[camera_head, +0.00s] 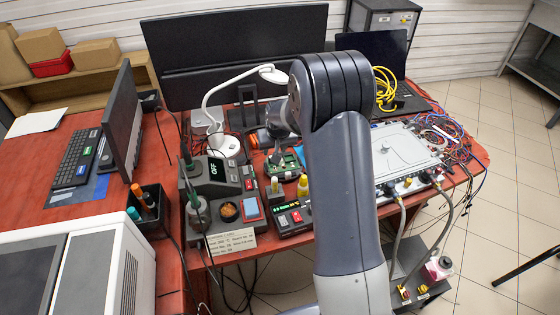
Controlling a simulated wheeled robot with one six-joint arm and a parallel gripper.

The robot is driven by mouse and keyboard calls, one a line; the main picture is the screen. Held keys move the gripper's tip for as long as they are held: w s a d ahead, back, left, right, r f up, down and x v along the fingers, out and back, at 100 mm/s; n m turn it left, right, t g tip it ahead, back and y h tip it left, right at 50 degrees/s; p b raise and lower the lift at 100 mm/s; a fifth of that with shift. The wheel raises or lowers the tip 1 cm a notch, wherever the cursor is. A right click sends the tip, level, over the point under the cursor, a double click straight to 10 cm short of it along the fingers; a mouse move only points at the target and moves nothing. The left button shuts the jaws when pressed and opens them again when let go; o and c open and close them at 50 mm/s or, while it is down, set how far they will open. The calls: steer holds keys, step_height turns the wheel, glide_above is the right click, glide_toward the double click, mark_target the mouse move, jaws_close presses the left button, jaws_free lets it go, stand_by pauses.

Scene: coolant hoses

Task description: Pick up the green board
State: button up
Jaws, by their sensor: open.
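The green board (291,167) lies on the red bench, behind the small yellow-capped bottles and left of my raised arm. Its right end is close to my arm's outline, and its lower edge is partly covered by the bottles. My gripper (277,156) is small and dark in this view, open, and just above the left part of the board. I cannot tell whether its fingers touch the board. Part of my wrist is hidden behind my arm.
A soldering station (217,175) stands left of the board, with a white desk lamp (232,148) behind. Small yellow-capped bottles (303,186) stand in front. A silver box with hoses (403,150) is to the right. A black monitor (235,55) spans the back.

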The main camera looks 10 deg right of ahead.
mark_target(283, 161)
steer(key=shift+p+x, duration=0.3)
steer(key=shift+x, duration=1.9)
steer(key=shift+s+a, duration=0.1)
steer(key=shift+s, duration=0.05)
steer(key=shift+c, duration=0.4)
steer(key=c, duration=0.7)
steer(key=shift+o, duration=0.2)
steer(key=shift+r, duration=0.1)
